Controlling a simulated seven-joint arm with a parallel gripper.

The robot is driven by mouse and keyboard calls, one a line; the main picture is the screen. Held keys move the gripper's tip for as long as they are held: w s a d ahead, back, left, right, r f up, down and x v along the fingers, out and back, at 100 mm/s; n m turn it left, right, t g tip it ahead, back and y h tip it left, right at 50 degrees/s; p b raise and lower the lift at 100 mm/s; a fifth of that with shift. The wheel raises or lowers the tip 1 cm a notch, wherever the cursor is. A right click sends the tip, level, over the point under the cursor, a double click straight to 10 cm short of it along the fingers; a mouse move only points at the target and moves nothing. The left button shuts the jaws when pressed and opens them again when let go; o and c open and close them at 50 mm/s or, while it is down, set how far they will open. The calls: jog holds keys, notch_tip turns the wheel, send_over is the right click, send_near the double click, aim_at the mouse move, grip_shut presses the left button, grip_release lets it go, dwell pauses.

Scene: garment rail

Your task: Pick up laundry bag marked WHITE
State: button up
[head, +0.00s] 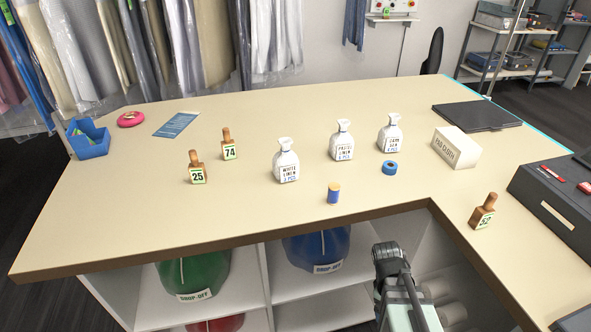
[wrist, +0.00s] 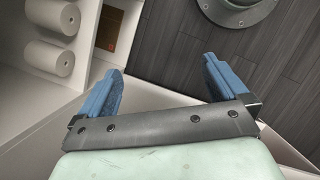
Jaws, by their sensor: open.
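The laundry bag marked WHITE (head: 286,163) is a small white tied bag with dark lettering. It stands upright on the counter, left of two similar white bags, one marked PASTEL (head: 342,142) and one at the right (head: 390,134) whose label is hard to read. My gripper (wrist: 162,88) is open and empty in the wrist view, its blue fingers wide apart. The wrist view shows the floor and shelf below, and no bag. In the head view my arm is below the counter's front edge, right of and well apart from the WHITE bag.
A blue thread spool (head: 333,194) stands close by, front right of the WHITE bag. Number tags 25 (head: 197,168) and 74 (head: 228,146) stand to its left. A blue tape roll (head: 390,168) and white box (head: 456,147) are farther right. The counter's (head: 120,225) front left is clear.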

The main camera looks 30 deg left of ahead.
jog(key=w+a+r+n+t, duration=0.1)
jog(key=a+r+n, duration=0.2)
jog(key=a+r, duration=0.3)
jog(key=a+r+n+t, duration=0.1)
jog(key=a+r+n, duration=0.15)
jog(key=r, duration=0.55)
notch_tip(320, 180, up, 29)
jog(key=m+t+y, duration=0.1)
jog(key=m+y, duration=0.7)
send_over(285, 154)
jog(key=d, duration=0.4)
jog(key=x, duration=1.3)
jog(key=shift+s+a, duration=0.15)
jog(key=shift+s, duration=0.1)
jog(key=shift+c, duration=0.2)
jog(key=c, duration=0.9)
jog(key=shift+c, duration=0.2)
